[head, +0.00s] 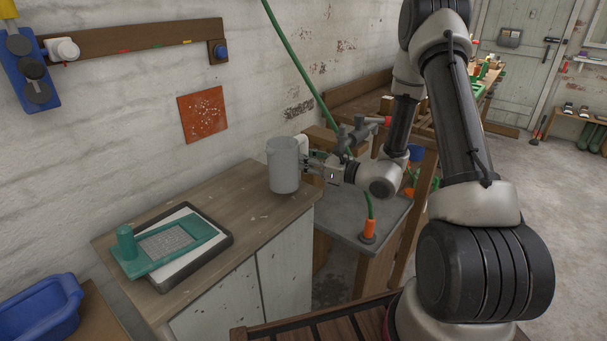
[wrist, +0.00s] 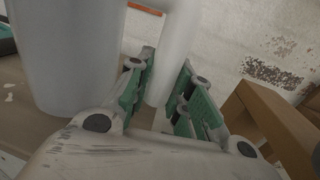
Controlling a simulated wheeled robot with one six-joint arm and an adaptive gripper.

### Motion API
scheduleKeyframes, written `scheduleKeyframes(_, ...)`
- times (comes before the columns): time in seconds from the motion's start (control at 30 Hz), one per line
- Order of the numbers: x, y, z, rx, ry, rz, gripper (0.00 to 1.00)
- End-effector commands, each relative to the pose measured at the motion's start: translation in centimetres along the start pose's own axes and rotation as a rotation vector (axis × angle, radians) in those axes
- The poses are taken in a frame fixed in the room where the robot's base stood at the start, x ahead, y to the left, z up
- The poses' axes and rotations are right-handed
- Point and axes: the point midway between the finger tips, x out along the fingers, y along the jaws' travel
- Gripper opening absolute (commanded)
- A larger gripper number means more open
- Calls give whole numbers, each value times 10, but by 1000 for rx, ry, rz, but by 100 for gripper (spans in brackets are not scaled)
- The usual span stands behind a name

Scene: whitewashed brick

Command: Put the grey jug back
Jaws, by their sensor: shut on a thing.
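The grey jug (head: 283,166) is upright at the right end of the wooden cabinet top (head: 225,196). I cannot tell whether its base touches the top. Its handle points right, toward my gripper (head: 308,160). In the wrist view the jug's body (wrist: 70,50) fills the left side, and its handle (wrist: 163,75) stands between the two green-padded fingers of my gripper (wrist: 165,90). My gripper is shut on the handle. The jug's underside and inside are hidden.
A dark tray (head: 225,243) with a white sheet and a teal tool (head: 170,240) lies on the cabinet's left part. A blue basin (head: 40,308) stands lower left. A grey-topped bench (head: 375,225) with an orange-ended green hose (head: 369,230) stands right of the cabinet.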

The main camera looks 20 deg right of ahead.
Motion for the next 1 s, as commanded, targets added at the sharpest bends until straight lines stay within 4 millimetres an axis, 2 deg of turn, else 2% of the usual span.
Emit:
scheduleKeyframes(0.23,0,0,-37,2,0,0,0)
scheduleKeyframes(0.67,0,0,-43,0,0,-1,0)
scheduleKeyframes(0.7,0,0,-43,0,1,-1,29)
scheduleKeyframes(0.77,0,0,-43,0,1,-1,39)
scheduleKeyframes(0.8,0,0,-43,0,1,-1,43)
scheduleKeyframes(1.0,0,0,-43,0,0,-1,43)
